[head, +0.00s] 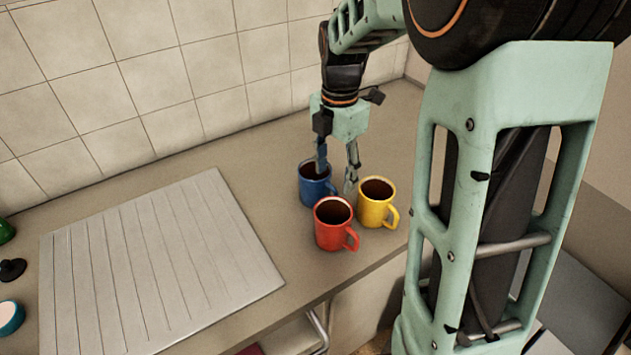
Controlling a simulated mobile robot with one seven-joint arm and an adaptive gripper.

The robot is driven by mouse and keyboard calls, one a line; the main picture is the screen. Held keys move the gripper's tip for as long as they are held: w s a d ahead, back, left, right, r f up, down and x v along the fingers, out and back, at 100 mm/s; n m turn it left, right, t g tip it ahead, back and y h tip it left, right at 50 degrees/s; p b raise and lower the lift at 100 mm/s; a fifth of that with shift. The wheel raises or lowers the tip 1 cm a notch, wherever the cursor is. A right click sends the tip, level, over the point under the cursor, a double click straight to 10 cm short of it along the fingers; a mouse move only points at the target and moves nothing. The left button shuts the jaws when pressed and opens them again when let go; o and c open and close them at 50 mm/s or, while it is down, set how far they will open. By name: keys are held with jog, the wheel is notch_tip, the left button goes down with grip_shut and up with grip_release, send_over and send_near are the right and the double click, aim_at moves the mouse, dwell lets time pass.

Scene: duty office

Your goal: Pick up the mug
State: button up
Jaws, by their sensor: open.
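Three mugs with dark insides stand upright, close together on the counter: a blue mug (313,190) at the back left, a red mug (333,233) at the front and a yellow mug (375,211) at the right. My gripper (336,178) points down over the group with its fingers apart. The left finger is at the blue mug and overlaps its opening. The right finger comes down between the blue and yellow mugs. I cannot tell whether either finger touches a mug. Part of the blue mug is hidden by the left finger and the red mug.
A grey ribbed drainboard (160,270) covers the counter to the left. A green item (6,231), a black knob-like item (12,270) and a teal-rimmed round item (9,317) sit at the far left. A tiled wall (130,80) stands behind. The counter's front edge is close to the red mug.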

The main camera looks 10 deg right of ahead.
aim_at(320, 188)
notch_tip(320, 188, down, 4)
jog(key=shift+r, duration=0.1)
jog(key=f, duration=0.5)
jog(key=shift+w+a, duration=0.25)
jog(key=shift+a, duration=0.05)
jog(key=shift+c, duration=0.7)
jog(key=shift+r, duration=0.1)
grip_shut()
